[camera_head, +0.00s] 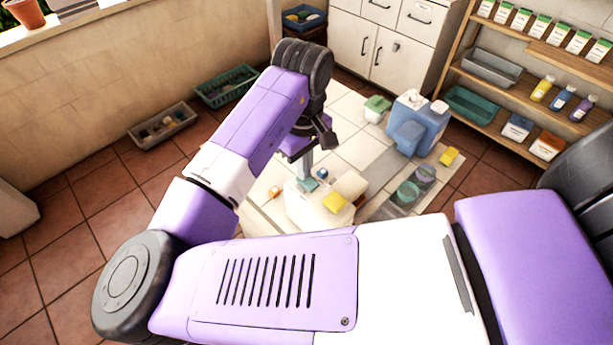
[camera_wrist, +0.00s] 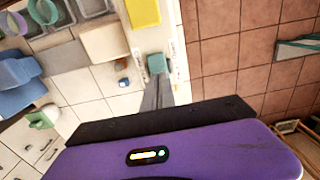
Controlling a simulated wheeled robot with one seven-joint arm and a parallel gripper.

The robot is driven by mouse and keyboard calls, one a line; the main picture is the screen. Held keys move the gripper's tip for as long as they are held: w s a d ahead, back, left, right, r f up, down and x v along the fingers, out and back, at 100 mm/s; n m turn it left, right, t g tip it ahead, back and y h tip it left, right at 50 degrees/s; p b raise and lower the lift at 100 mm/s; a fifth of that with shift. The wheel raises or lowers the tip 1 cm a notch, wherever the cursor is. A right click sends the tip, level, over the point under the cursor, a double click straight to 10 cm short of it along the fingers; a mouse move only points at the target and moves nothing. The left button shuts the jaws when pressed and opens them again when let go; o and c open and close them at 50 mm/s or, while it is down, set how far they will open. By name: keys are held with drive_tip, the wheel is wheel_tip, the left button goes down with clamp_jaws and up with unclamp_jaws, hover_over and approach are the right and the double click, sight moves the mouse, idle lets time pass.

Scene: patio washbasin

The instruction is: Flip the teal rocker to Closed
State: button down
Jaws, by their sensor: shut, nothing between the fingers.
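The teal rocker (camera_wrist: 156,63) is a small square on a pale panel, just beyond my fingertips in the wrist view. In the head view it appears as a small teal patch (camera_head: 308,184) below my gripper. My gripper (camera_wrist: 158,88) is shut and empty, its grey fingers together and pointing toward the rocker. In the head view the gripper (camera_head: 305,170) points down over the pale basin unit. I cannot tell whether the fingertips touch the rocker. Small labels (camera_wrist: 172,47) beside it are too small to read, and its tilt is unclear.
A yellow block (camera_head: 335,202), a beige block (camera_head: 350,185) and a small blue knob (camera_head: 322,174) sit close to the rocker. An orange knob (camera_head: 275,191) is at the left. A blue dispenser-like container (camera_head: 418,122) stands farther back. Shelves (camera_head: 520,80) line the right.

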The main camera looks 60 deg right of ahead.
wheel_tip(320, 180, up, 6)
drive_tip(key=p, duration=0.6)
drive_tip(key=shift+r, duration=0.15)
